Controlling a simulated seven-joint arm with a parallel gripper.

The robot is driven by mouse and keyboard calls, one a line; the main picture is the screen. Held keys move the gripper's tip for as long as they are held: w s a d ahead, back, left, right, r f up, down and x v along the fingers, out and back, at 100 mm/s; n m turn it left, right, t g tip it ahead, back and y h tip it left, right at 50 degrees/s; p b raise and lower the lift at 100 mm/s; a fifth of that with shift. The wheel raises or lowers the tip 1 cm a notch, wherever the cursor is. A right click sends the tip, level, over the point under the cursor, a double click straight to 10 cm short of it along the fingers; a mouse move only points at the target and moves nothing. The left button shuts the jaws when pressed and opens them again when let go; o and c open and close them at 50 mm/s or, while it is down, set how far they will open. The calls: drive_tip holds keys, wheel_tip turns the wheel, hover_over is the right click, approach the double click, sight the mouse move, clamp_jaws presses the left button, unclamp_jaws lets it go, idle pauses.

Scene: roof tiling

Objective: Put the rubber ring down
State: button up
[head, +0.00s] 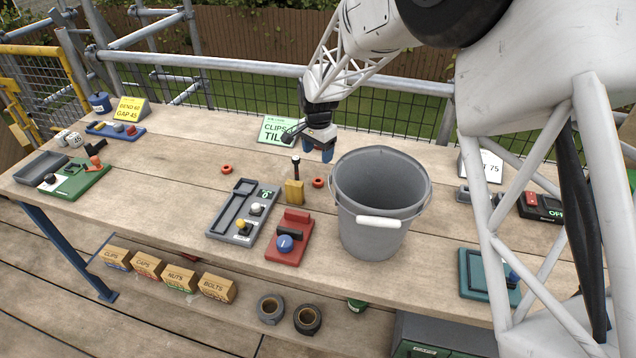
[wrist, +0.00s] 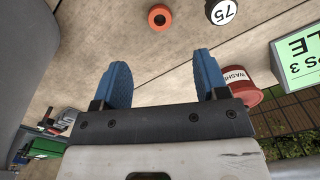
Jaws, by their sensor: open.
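Two small orange-red rubber rings lie flat on the wooden table in the head view. One ring (head: 226,169) lies left of the middle; the other ring (head: 318,182) lies just left of the grey bucket (head: 372,235). My gripper (head: 325,155) hangs above the table behind the bucket, blue fingers pointing down. In the wrist view its two blue fingers (wrist: 162,75) stand wide apart with only bare table between them. A ring (wrist: 159,17) lies on the table beyond the fingertips, touching neither; I cannot tell which of the two it is.
A brass block with a black-topped rod (head: 294,190) stands near the ring by the bucket. A grey tray (head: 243,212) and a red fixture (head: 289,238) lie in front.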

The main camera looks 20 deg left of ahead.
sight(317, 180)
drive_tip(key=m, duration=0.2)
drive_tip(key=f+m, duration=0.1)
drive_tip(key=m, duration=0.2)
drive_tip(key=shift+f+m, duration=0.3)
drive_tip(key=shift+f, duration=0.05)
drive_tip(key=m, duration=0.2)
drive_tip(key=f+m, duration=0.1)
drive_tip(key=m, duration=0.1)
drive_tip(key=shift+f, duration=0.1)
drive_tip(key=shift+a+f, duration=0.1)
drive_tip(key=shift+f, duration=1.2)
drive_tip(key=shift+f, duration=2.6)
drive_tip(key=c, duration=1.1)
